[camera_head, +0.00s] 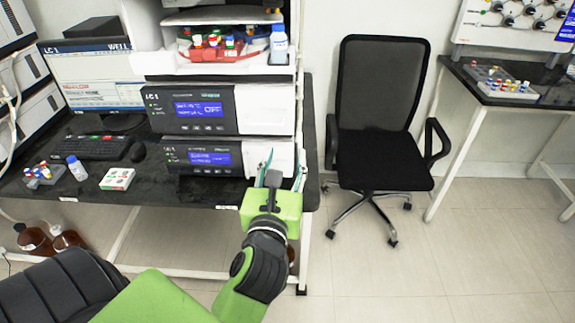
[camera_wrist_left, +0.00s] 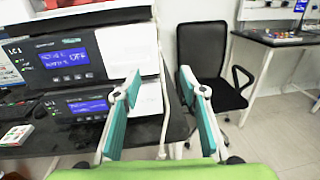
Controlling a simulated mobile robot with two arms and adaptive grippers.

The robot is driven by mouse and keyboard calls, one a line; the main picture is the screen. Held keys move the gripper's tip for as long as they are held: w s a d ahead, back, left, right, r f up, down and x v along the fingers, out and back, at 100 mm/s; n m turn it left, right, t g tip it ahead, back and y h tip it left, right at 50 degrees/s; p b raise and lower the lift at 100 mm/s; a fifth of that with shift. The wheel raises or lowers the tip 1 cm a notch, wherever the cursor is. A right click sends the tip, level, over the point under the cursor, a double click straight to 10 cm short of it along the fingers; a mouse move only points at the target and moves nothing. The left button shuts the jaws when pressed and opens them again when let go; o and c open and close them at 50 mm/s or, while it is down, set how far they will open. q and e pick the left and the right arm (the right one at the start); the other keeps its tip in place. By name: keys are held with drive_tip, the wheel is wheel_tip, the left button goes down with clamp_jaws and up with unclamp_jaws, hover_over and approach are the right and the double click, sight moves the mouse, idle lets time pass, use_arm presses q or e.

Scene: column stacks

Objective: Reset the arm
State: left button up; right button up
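My left arm, green and black, comes in from the lower left in the head view. Its gripper (camera_head: 283,170) is raised in front of the right end of the black bench, beside the lower instrument box. In the left wrist view the two teal fingers (camera_wrist_left: 158,108) stand wide apart with nothing between them. The gripper appears apart from the instruments. My right gripper shows in neither view.
Two instrument boxes (camera_head: 192,109) stack under a white shelf (camera_head: 224,69) on the bench (camera_head: 72,191). A bottle (camera_head: 76,168) and a small box (camera_head: 117,179) stand near its front edge. An office chair (camera_head: 379,161) stands right. Floor (camera_head: 370,270) ahead is clear.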

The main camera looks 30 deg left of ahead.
use_arm(q)
drive_tip(key=shift+s+d+f, duration=0.1)
drive_tip(key=shift+f, duration=0.05)
